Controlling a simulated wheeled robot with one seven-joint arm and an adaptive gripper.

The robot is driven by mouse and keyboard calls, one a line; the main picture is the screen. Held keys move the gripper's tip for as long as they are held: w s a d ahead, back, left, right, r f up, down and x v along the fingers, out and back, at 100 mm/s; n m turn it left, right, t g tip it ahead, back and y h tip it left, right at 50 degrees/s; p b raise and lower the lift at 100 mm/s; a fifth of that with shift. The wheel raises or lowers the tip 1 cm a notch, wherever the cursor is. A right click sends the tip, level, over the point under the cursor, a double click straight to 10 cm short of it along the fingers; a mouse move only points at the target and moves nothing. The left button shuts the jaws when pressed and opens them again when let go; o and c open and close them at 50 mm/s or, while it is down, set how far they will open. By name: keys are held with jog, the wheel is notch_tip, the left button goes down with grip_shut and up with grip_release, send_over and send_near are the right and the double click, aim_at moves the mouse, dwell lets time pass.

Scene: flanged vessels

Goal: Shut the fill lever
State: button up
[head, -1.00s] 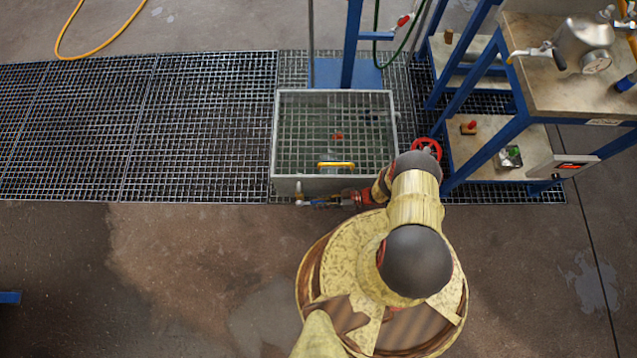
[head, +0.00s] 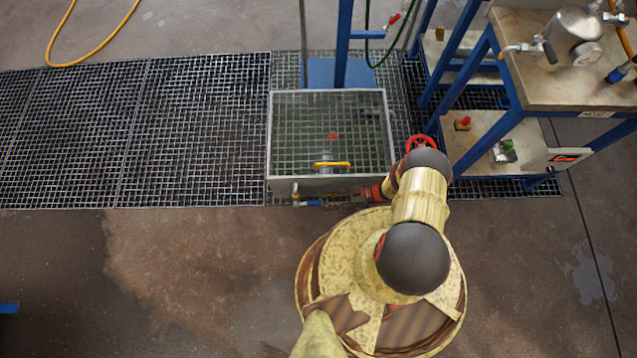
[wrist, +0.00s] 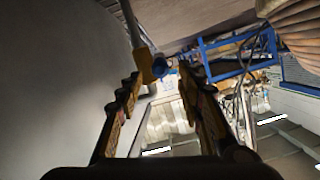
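A small valve with a blue lever (head: 309,203) sits low at the front left of the clear-topped tank (head: 268,150); I take this to be the fill lever. In the wrist view a brass-coloured valve body (wrist: 144,63) on a pipe, with a blue end (wrist: 160,68), shows just beyond my fingertips. My gripper (wrist: 160,82) is open, with nothing between its fingers. In the head view my gripper is low along the tank's front, to the right of the blue lever; its fingers are hard to make out there. Whether a finger touches the lever cannot be told.
A blue-framed bench (head: 560,85) with valves and a vessel stands at the right. The grating (head: 190,130) to the left is clear.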

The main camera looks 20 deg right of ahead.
jog(key=v, duration=0.6)
